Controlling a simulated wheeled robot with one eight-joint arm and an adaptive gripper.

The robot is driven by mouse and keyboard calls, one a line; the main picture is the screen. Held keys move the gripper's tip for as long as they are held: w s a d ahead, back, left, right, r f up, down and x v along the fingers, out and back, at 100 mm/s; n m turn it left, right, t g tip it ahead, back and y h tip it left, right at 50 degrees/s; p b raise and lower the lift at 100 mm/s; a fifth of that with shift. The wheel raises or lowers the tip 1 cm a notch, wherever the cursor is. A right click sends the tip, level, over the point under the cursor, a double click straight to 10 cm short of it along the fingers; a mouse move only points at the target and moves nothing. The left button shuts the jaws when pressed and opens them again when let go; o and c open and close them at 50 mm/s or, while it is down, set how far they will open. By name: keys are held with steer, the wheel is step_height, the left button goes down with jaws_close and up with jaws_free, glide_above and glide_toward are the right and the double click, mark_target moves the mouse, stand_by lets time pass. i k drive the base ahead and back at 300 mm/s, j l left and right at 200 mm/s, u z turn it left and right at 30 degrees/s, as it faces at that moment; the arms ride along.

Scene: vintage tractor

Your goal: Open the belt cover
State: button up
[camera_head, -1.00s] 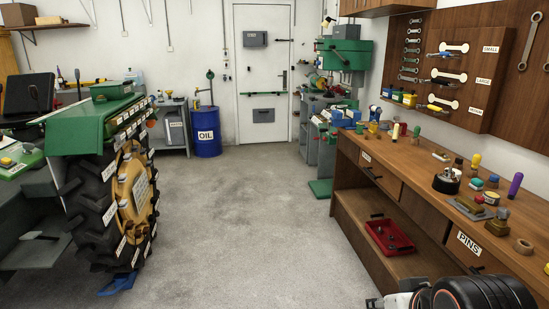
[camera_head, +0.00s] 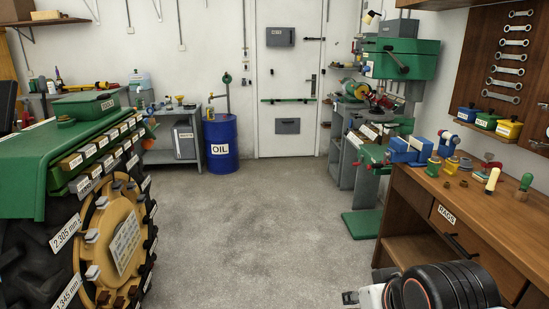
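A green drill press (camera_head: 387,92) stands at the back right, past the end of the wooden bench. Its wide green housing (camera_head: 415,60) at the top looks like the belt cover and appears closed, with a dark handle on its front. A grey box-like part (camera_head: 395,28) sits above it. No belt cover label is readable on it. Black and white links of my own arm fill the lower right corner. My gripper is not in view, and the arm is well short of the drill press.
The wooden bench (camera_head: 427,198) with tools runs along the right. A green tractor with a large tyre (camera_head: 40,265) stands close on the left. A blue oil drum (camera_head: 220,140) is beside the door (camera_head: 290,75). The grey floor (camera_head: 240,215) between them is clear.

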mark_target(375, 43)
steer(key=i, duration=2.05)
